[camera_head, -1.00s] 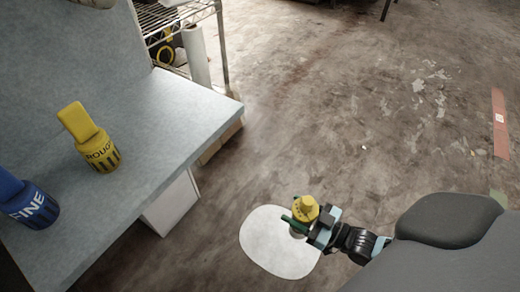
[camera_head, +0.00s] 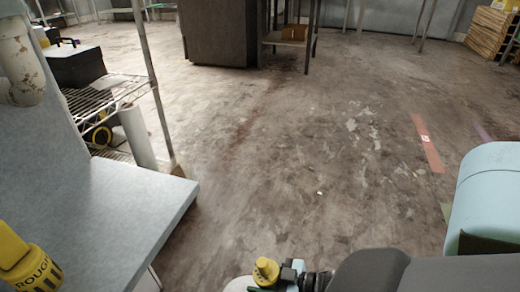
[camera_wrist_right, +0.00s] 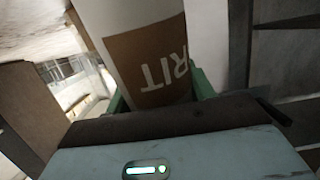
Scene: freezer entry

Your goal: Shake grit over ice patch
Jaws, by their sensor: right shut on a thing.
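My right gripper (camera_head: 279,276) is at the bottom edge of the head view. It is shut on the grit shaker, whose yellow cap (camera_head: 265,270) points up. In the right wrist view the shaker (camera_wrist_right: 140,45) is a white cylinder with a brown label, and the letters "RIT" show between the green fingers. A sliver of the white ice patch (camera_head: 236,286) shows on the floor beside and below the shaker; the rest is cut off or hidden. My left gripper is not in view.
A grey-blue counter (camera_head: 130,215) stands at left with a yellow "ROUGH" container (camera_head: 30,265) on it. Behind it is a wire rack (camera_head: 105,95) with a white roll (camera_head: 137,135). The middle floor is open, with a red tape strip (camera_head: 427,143) at right.

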